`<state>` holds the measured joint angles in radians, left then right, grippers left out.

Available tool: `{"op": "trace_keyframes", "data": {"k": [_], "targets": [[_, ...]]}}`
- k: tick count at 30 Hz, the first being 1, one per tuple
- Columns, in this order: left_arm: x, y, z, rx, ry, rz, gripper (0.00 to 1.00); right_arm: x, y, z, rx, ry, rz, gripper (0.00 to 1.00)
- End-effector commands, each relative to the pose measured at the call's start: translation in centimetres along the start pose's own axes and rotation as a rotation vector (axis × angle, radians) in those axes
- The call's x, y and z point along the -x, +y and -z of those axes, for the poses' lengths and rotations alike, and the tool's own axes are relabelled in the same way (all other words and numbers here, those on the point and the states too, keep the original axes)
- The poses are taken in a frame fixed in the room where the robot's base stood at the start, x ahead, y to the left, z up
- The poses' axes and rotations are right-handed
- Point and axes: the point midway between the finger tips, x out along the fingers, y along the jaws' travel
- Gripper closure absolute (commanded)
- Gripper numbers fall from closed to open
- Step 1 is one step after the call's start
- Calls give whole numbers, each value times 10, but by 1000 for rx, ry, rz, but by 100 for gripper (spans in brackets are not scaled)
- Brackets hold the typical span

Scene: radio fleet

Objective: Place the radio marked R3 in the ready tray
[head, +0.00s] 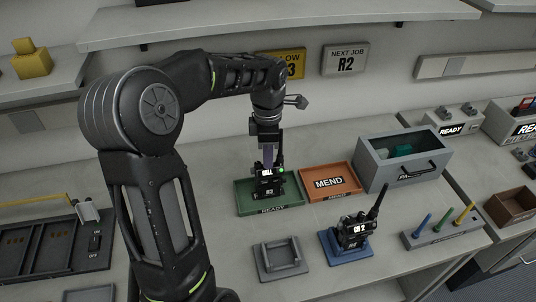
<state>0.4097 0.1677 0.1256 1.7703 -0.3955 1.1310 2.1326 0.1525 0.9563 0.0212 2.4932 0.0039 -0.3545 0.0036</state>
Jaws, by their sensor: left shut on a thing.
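A black radio (268,182) is upright in the grip of my left gripper (267,149), which comes down on it from above. Its small label looks like R3, its screen appears to read FULL, and a green light shows. The radio is over the green ready tray (248,204), inside its outline; I cannot tell if its base touches the tray floor. The gripper's fingers partly hide the radio's top. My right gripper is not in view.
An orange MEND tray (329,181) stands right of the ready tray, with a grey drawer box (400,170) beyond. In front are an empty grey cradle (280,260) and another radio (354,232) on a blue base (338,257). A sign (345,60) reads NEXT JOB R2.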

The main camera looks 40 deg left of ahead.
Motion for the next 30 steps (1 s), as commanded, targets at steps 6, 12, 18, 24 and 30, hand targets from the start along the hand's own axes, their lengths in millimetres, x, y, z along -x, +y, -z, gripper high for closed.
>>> {"op": "trace_keyframes", "data": {"k": [6,12,18,24,30], "targets": [[-2,0,0,0,-1,-2,100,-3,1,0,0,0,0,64],[-3,0,0,0,0,0,73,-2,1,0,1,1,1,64],[-3,0,0,0,0,0,65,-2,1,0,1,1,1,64],[-1,0,0,0,0,0,65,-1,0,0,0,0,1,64],[14,1,-1,0,-1,-2,65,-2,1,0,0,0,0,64]]}}
